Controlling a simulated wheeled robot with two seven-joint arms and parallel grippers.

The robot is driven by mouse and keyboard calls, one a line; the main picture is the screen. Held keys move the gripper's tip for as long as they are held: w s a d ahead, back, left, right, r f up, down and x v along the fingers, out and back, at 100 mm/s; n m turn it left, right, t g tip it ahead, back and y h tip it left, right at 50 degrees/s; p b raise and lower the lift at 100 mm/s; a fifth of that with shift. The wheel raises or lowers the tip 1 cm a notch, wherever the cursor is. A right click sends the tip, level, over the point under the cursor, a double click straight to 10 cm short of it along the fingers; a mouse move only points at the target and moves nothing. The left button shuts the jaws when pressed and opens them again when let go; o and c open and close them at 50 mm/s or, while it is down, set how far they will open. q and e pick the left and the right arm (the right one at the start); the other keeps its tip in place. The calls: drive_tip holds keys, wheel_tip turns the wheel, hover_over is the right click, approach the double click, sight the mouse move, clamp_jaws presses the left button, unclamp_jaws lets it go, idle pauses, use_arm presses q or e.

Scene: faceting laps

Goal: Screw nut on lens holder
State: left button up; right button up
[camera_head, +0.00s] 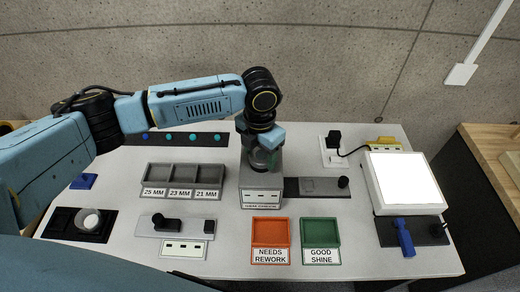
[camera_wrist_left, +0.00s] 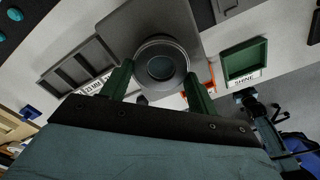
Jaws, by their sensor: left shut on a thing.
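My left gripper (camera_head: 265,158) points down over a grey station block (camera_head: 261,196) in the middle of the table. In the left wrist view its two green fingers (camera_wrist_left: 160,82) are shut on the sides of a round grey ring, which looks like the nut (camera_wrist_left: 160,43). A dark round opening shows inside the ring. The lens holder cannot be told apart from the ring and the block beneath it. How far the nut is threaded cannot be seen. My right gripper is not in view.
A three-slot tray (camera_head: 184,173) marked 25, 23 and 21 MM stands left of the block. An orange tray (camera_head: 270,232) and a green tray (camera_head: 320,232) lie in front. A bright white panel (camera_head: 404,180) stands at right.

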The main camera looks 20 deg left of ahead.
use_arm(q)
drive_tip(key=shift+w+r, duration=0.1)
drive_tip(key=shift+w, duration=0.05)
drive_tip(key=o, duration=0.9)
drive_tip(key=shift+w, duration=0.15)
drive_tip(key=shift+o, duration=0.2)
drive_tip(key=shift+o, duration=0.3)
drive_tip(key=o, duration=0.4)
drive_tip(key=shift+c, duration=0.2)
wheel_tip(320, 180, up, 6)
drive_tip(key=p, duration=0.6)
